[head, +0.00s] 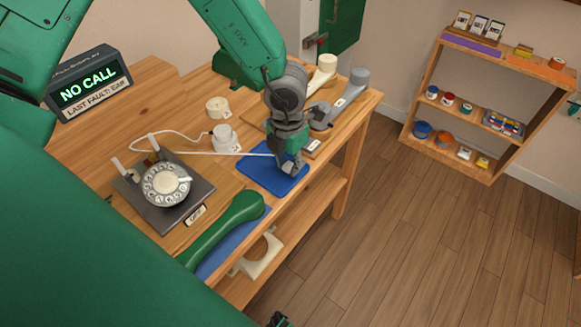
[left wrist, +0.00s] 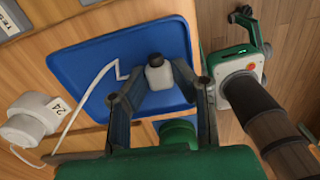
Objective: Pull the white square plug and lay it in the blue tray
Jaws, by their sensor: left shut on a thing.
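My left gripper (head: 287,168) reaches down over the blue tray (head: 258,178), which lies flat on the wooden bench. In the left wrist view my left gripper (left wrist: 155,90) is closed on a small pale plug (left wrist: 157,74) with a dark upper part, above the blue tray (left wrist: 85,50). A white cord (left wrist: 88,108) runs to the plug from the lower left. The gripper hides the plug in the head view, where the cord (head: 215,153) leads toward the tray. What seems to be my right gripper (left wrist: 245,85) shows past the tray; its fingers are unclear.
A dial phone (head: 168,186) stands left of the tray, with a green handset (head: 228,222) in front. A white round fitting (head: 225,138) stands behind the tray. More handsets (head: 325,72) lie at the back. A shelf (head: 485,95) stands right; open floor lies between.

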